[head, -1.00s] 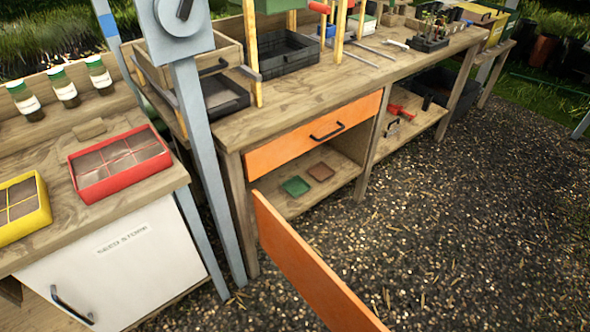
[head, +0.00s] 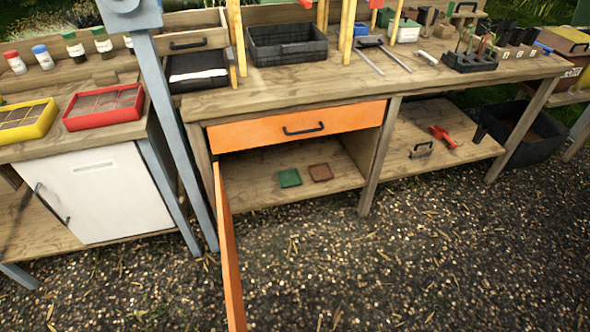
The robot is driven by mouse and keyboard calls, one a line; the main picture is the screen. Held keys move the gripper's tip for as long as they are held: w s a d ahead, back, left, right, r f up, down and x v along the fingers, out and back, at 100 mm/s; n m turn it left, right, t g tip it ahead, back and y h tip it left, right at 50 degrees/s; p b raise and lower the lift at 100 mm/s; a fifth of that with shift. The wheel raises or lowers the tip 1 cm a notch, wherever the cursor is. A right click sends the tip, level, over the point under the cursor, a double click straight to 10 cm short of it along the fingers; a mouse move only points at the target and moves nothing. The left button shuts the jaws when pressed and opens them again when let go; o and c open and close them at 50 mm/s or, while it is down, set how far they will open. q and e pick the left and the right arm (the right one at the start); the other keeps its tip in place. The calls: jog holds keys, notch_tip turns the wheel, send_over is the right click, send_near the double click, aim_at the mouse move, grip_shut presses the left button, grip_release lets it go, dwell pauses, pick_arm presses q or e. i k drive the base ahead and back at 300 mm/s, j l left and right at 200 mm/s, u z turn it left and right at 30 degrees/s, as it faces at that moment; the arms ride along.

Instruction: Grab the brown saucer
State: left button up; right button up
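The brown saucer (head: 321,172) is a small square dish lying flat on the lower shelf of the open cupboard, under the orange drawer. A green saucer (head: 289,178) of like shape lies just to its left, with a small gap between them. Neither of my grippers shows in the head view.
The orange cupboard door (head: 229,250) stands open, jutting toward me left of the saucers. The orange drawer (head: 296,126) above is shut. A grey post (head: 180,130) stands left of the cupboard. The gravel (head: 400,260) in front is clear.

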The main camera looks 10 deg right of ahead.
aim_at(322, 171)
jog(key=i+l+u, duration=0.15)
jog(key=l+u, duration=0.35)
jog(key=l, duration=0.2)
jog(key=l+u, duration=0.5)
jog(key=l, duration=0.2)
jog(key=k+l+u, duration=0.1)
jog(key=l+u, duration=0.35)
jog(key=l, duration=0.25)
jog(key=l+z, duration=0.1)
jog(key=l, duration=0.55)
jog(key=i+l+z, duration=0.15)
jog(key=l, duration=0.45)
